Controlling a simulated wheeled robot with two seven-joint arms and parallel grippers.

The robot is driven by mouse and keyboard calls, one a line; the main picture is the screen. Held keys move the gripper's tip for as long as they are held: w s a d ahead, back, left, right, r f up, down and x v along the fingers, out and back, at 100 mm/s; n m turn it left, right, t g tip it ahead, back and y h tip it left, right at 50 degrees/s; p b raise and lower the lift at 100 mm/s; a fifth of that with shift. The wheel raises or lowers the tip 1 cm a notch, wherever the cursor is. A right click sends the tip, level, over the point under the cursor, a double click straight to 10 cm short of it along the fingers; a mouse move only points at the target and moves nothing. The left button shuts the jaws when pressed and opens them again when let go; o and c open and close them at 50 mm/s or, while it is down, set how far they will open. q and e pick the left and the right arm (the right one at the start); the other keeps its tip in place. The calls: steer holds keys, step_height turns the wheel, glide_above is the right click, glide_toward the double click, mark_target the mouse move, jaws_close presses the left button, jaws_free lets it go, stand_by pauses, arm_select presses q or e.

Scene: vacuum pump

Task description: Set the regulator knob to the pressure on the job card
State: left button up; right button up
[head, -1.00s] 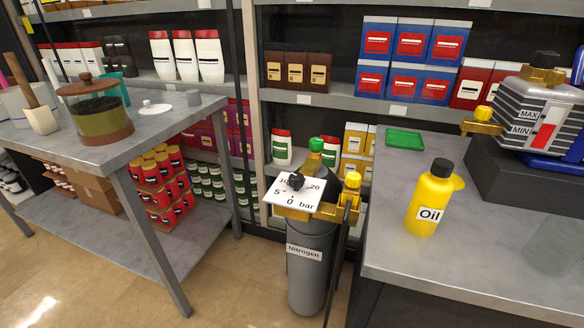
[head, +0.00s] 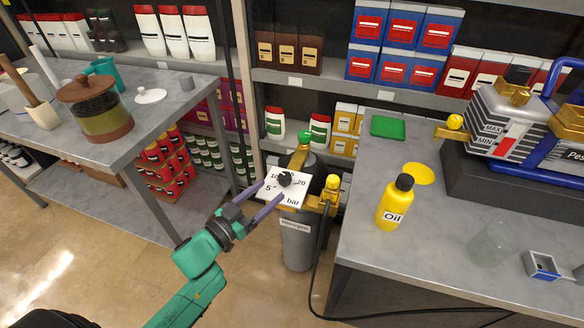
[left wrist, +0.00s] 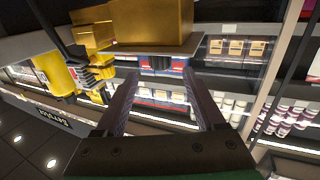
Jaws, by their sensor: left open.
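The black regulator knob (head: 285,179) sits on a white dial plate (head: 299,187) marked 5, 10, 20 and bar; the 0 is covered now. I cannot read where the knob points. The plate is on the brass regulator above the grey Nitrogen cylinder (head: 298,247). My left gripper (head: 272,191) is open, with its two purple-grey fingers over the left and lower parts of the plate, just short of the knob. I see no job card. My right gripper is out of view.
A yellow-knobbed valve (head: 331,183) stands right of the dial, with a black hose running down. The right bench (head: 365,225) carries a yellow Oil bottle (head: 395,205), a glass beaker (head: 490,245) and the pump (head: 500,120). A left table (head: 165,115) stands across a floor gap.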

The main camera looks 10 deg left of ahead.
mark_target(290, 175)
arm_select(q)
steer(key=x, duration=1)
steer(key=shift+w+d, duration=0.15)
steer(key=shift+w, duration=0.2)
jaws_close()
steer(key=shift+s+d+r+m+g+h+p, duration=0.1)
steer(key=shift+m+g+h+p, duration=0.25)
steer(key=shift+h+p, duration=0.3)
steer(key=shift+m+g+h, duration=0.25)
steer(key=shift+m+h, duration=0.2)
steer(key=shift+s, duration=0.1)
jaws_free()
